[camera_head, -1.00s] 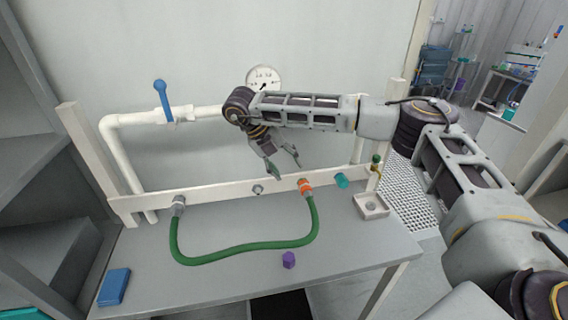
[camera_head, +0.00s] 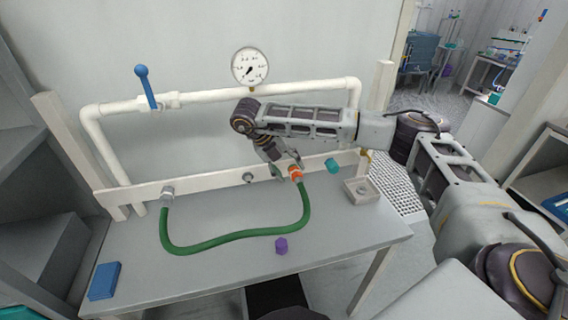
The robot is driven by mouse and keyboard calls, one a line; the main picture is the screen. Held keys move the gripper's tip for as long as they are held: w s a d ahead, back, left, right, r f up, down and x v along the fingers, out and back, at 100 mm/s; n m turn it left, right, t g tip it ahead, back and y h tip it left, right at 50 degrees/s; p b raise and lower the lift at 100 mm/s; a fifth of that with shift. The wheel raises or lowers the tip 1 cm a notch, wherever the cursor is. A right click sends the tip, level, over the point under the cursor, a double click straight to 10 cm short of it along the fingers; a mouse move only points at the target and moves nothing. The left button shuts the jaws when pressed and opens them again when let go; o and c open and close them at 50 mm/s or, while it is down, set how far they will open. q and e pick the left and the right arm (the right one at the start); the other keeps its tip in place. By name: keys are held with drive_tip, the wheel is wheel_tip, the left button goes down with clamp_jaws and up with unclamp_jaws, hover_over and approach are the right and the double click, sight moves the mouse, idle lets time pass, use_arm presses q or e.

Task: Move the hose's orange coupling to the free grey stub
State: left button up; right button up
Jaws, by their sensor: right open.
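The green hose (camera_head: 236,236) lies in a loop on the table. Its left end joins a grey fitting (camera_head: 167,197) on the white rail. Its right end carries the orange coupling (camera_head: 296,173), which sits at the rail. A grey stub (camera_head: 248,178) with no hose on it shows on the rail between the two hose ends. My right gripper (camera_head: 286,171) is open, pointing down, with its fingers at the orange coupling; whether they touch it I cannot tell. The left gripper is not in view.
A teal stub (camera_head: 332,166) is right of the coupling, with a small grey tray (camera_head: 362,191) beyond. A purple piece (camera_head: 281,245) and a blue block (camera_head: 104,281) lie on the table (camera_head: 340,230). A blue-handled valve (camera_head: 145,86), white pipe (camera_head: 215,97) and gauge (camera_head: 250,66) stand behind.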

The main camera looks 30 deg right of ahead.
sight(295, 175)
drive_tip(key=shift+x, duration=2.4)
clamp_jaws()
